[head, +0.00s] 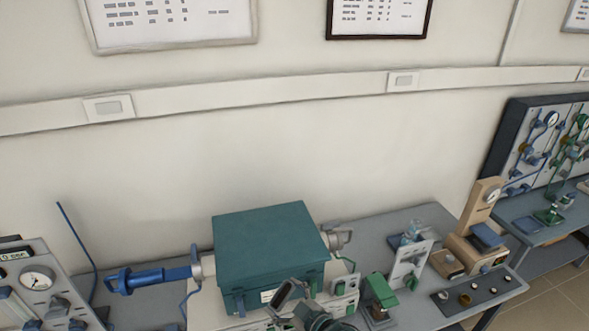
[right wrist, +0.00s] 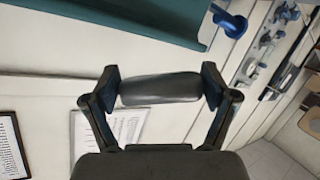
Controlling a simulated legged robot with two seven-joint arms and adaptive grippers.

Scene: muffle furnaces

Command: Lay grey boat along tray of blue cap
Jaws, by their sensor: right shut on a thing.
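My right gripper (head: 288,294) is in front of the teal furnace, low in the head view. In the right wrist view, my right gripper (right wrist: 160,86) is shut on the grey boat (right wrist: 160,89), a smooth rounded bar held crosswise between the two fingers. In the head view the boat is hard to tell from the dark fingers. The blue cap (head: 150,279) is left of the furnace, a long blue piece reaching to the grey tube end. I cannot make out its tray. My left gripper is not in view.
The teal furnace (head: 268,243) stands on the grey bench (head: 385,222). A green-topped device (head: 380,291), a white stand (head: 409,266) and a beige instrument (head: 478,240) are to its right. A panel with a dial (head: 37,280) is at far left.

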